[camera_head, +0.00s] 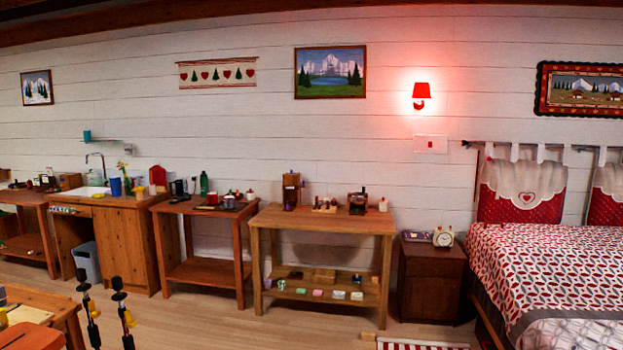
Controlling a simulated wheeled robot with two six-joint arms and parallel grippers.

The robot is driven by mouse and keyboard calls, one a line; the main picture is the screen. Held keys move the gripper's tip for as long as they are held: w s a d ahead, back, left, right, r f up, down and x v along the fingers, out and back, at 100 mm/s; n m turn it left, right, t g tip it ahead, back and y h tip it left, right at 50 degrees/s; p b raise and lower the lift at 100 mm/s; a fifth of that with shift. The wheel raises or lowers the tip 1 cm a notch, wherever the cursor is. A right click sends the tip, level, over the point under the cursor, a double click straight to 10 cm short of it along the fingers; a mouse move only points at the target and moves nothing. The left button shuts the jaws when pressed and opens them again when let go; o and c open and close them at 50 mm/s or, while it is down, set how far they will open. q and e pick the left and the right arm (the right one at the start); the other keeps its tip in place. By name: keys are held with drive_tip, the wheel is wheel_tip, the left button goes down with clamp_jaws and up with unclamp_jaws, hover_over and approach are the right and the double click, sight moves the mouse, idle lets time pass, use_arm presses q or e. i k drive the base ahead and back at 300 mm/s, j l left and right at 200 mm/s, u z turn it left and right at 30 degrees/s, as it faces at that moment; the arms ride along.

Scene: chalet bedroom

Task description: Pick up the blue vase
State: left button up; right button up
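A blue vase-like vessel (115,187) stands upright on the wooden sink cabinet (129,238) against the back wall, at the left of the head view. It is small at this distance, so I cannot tell its exact shape.
A sink (92,191) with a faucet lies left of the vessel. Side tables (207,272) and a workbench (320,219) continue rightward to a nightstand (431,281) and bed (560,270). Two black upright objects (91,318) (124,318) and a table corner (45,300) are in the near left. Floor between is clear.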

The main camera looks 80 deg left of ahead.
sight(115, 182)
drive_tip(key=u, duration=3.9)
drive_tip(key=z, duration=0.4)
drive_tip(key=i+z, duration=0.25)
drive_tip(key=i, duration=0.3)
drive_tip(key=i+z, duration=0.25)
drive_tip(key=i, duration=0.35)
drive_tip(key=i+j+z, duration=0.25)
drive_tip(key=i, duration=0.3)
drive_tip(key=i+l, duration=0.15)
drive_tip(key=i, duration=0.8)
drive_tip(key=i+l+z, duration=0.1)
drive_tip(key=i, duration=0.8)
drive_tip(key=i+j+u, duration=0.1)
drive_tip(key=i+u, duration=0.15)
drive_tip(key=u, duration=0.15)
drive_tip(key=i+u, duration=0.25)
drive_tip(key=u, duration=0.15)
drive_tip(key=i+l+u, duration=0.1)
drive_tip(key=i+u, duration=0.15)
drive_tip(key=u, duration=0.15)
drive_tip(key=i+l+u, duration=0.15)
drive_tip(key=u, duration=0.25)
drive_tip(key=i+j+u, duration=0.15)
drive_tip(key=i+u, duration=0.9)
drive_tip(key=i+z, duration=0.2)
drive_tip(key=i, duration=0.45)
drive_tip(key=i+z, duration=0.2)
drive_tip(key=i, duration=0.45)
drive_tip(key=i+j+z, duration=0.15)
drive_tip(key=i, duration=0.5)
